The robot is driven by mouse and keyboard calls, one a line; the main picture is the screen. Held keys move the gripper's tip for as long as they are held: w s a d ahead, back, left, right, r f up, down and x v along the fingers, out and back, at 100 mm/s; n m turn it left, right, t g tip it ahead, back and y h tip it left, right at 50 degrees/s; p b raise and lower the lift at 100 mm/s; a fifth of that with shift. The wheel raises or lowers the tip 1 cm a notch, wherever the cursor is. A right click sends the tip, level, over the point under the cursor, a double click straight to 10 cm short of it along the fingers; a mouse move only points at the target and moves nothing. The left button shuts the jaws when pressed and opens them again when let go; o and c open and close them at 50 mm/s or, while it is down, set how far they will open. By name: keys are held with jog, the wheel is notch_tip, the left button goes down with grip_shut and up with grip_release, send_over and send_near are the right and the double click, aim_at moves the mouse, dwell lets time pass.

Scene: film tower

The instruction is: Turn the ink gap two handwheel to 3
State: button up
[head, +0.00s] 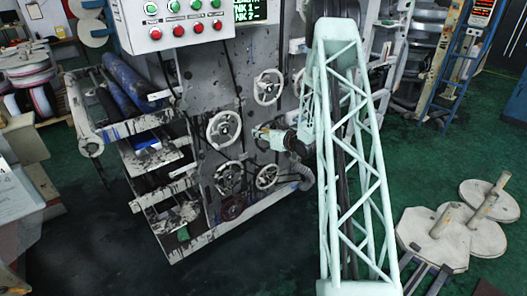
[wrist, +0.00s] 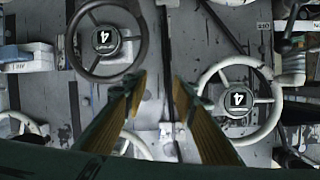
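Several spoked handwheels are on the machine's grey front panel in the head view: upper left (head: 224,129), upper right (head: 268,87), lower left (head: 228,178) and lower right (head: 266,176). I cannot tell which is ink gap two. My gripper (head: 260,132) is in front of the panel, between the upper wheels and the lower right one. Its two fingers (wrist: 158,80) are apart, with nothing held between them.
A white control box (head: 180,22) with green and red buttons overhangs the panel. A green-lettered display (head: 250,11) is cut off at the top. Rollers (head: 130,82) project at left. Round-based stands (head: 435,235) are on the green floor at right.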

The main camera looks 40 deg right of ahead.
jog(key=s+d+f+m+t, duration=0.1)
jog(key=s+d+f+t, duration=0.2)
jog(key=f, duration=0.5)
jog(key=m+p, duration=0.1)
jog(key=p, duration=0.1)
send_near(263, 149)
jog(key=s, duration=0.3)
jog(key=shift+s+d+f+m+t+y, duration=0.1)
jog(key=shift+s+f+m+t+y, duration=0.05)
jog(key=shift+s+f, duration=0.2)
jog(key=shift+s+d+f+m+t+y, duration=0.15)
jog(key=shift+s+f, duration=0.05)
jog(key=shift+f, duration=0.15)
jog(key=shift+w, duration=0.2)
jog(key=shift+w+d+b, duration=0.1)
jog(key=shift+w+b, duration=0.85)
jog(key=shift+w, duration=5.8)
grip_shut()
